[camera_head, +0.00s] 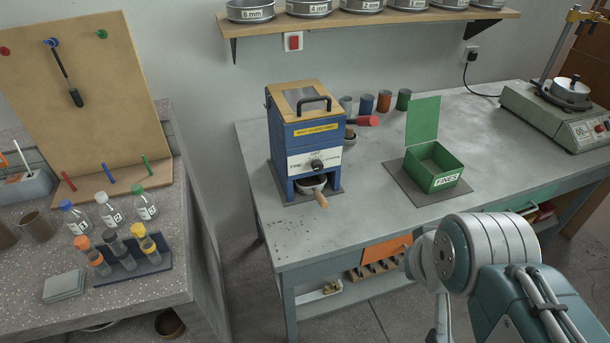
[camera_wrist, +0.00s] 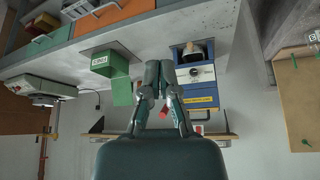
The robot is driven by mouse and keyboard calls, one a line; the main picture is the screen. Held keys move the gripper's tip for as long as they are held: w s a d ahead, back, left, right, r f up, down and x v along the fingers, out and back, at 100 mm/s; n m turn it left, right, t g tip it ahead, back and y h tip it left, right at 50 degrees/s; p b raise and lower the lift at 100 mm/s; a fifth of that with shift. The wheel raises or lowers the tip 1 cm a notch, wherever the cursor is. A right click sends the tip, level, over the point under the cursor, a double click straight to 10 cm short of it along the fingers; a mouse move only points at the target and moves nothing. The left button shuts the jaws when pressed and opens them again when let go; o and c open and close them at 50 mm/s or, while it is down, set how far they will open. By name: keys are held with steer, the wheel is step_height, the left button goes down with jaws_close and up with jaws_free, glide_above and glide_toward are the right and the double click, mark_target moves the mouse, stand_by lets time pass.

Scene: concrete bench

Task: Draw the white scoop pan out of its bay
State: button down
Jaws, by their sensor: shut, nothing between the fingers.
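The white scoop pan (camera_head: 309,187) sits in the low front bay of the blue and wood splitter box (camera_head: 303,140). Its wooden handle (camera_head: 321,200) sticks out toward the bench's front edge. In the wrist view, which is upside down, the box (camera_wrist: 200,92) shows right of my gripper, with the pan (camera_wrist: 193,52) small at its dark bay. My gripper (camera_wrist: 159,66) is shut and empty, apart from the pan and handle. In the head view my arm is at the lower right, and the fingertips cannot be made out.
An open green FINES box (camera_head: 432,175) stands on a dark mat right of the splitter. The bench front between splitter and green box is clear.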

steer(key=c, duration=1.3)
jaws_free()
steer(key=shift+c, duration=0.2)
steer(key=o, duration=1)
steer(key=shift+w+f, duration=0.15)
steer(key=shift+w, duration=0.35)
steer(key=w+f+m+t, duration=0.2)
steer(key=w+f, duration=0.1)
steer(key=w, duration=0.7)
steer(key=w+a+f+m+t+y, duration=0.1)
steer(key=w+a+f+m+t, duration=0.1)
steer(key=w+f, duration=0.3)
steer(key=w+a+f+m+t+y, duration=0.1)
steer(key=w+a+f+m+t, duration=0.1)
steer(key=f, duration=0.4)
steer(key=w+a+f+m+t+y, duration=0.1)
steer(key=w+a+f+t, duration=0.1)
steer(key=w+f, duration=0.4)
steer(key=shift+w+a+f+m+t, duration=0.2)
steer(key=shift+w+a+m+t, duration=0.15)
steer(key=shift+w+a, duration=0.45)
steer(key=shift+a+f+m+t, duration=0.3)
steer(key=shift+f+m+t, duration=0.05)
steer(key=shift+f, duration=0.35)
